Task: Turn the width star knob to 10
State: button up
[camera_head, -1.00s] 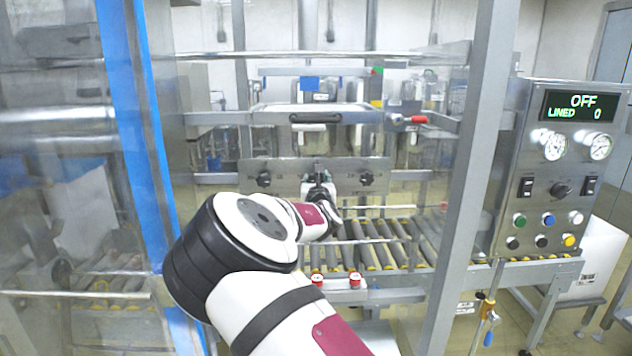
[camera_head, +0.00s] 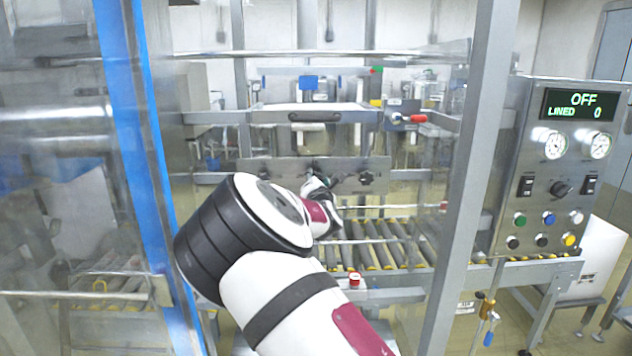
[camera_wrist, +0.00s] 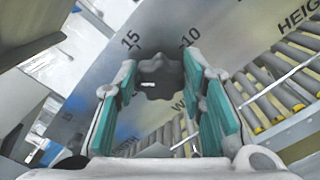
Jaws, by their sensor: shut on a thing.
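The width star knob (camera_wrist: 158,72) is a dark lobed knob on the steel plate (camera_wrist: 220,35), between my fingers in the wrist view. My gripper (camera_wrist: 163,100), with teal pads, is shut on it. The printed numbers 15 and 10 show just beyond the knob, to its left and right. A small white mark shows on the knob's face; which number it points to I cannot tell. Part of the label below is hidden by a finger. In the head view my gripper (camera_head: 321,172) covers the knob at the middle of the plate (camera_head: 345,164).
Another star knob (camera_head: 366,178) sits on the plate's right. A roller conveyor (camera_head: 385,240) runs below the plate. A steel post (camera_head: 468,180) stands right of my arm, and a control panel (camera_head: 555,165) reads OFF. A blue-edged clear panel (camera_head: 135,150) stands close on the left.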

jog(key=shift+a+f+m+b, duration=0.15)
jog(key=shift+m+b, duration=1.55)
jog(key=shift+m, duration=2.75)
jog(key=shift+d+f+m+b, duration=0.15)
jog(key=shift+m+b, duration=1.5)
jog(key=shift+m, duration=2.75)
jog(key=shift+a+f+m+b, duration=0.2)
jog(key=shift+m+b, duration=1.5)
jog(key=shift+m, duration=2.75)
jog(key=o, duration=1.1)
jog(key=shift+o, duration=0.2)
jog(key=shift+r, duration=0.1)
jog(key=s, duration=1.2)
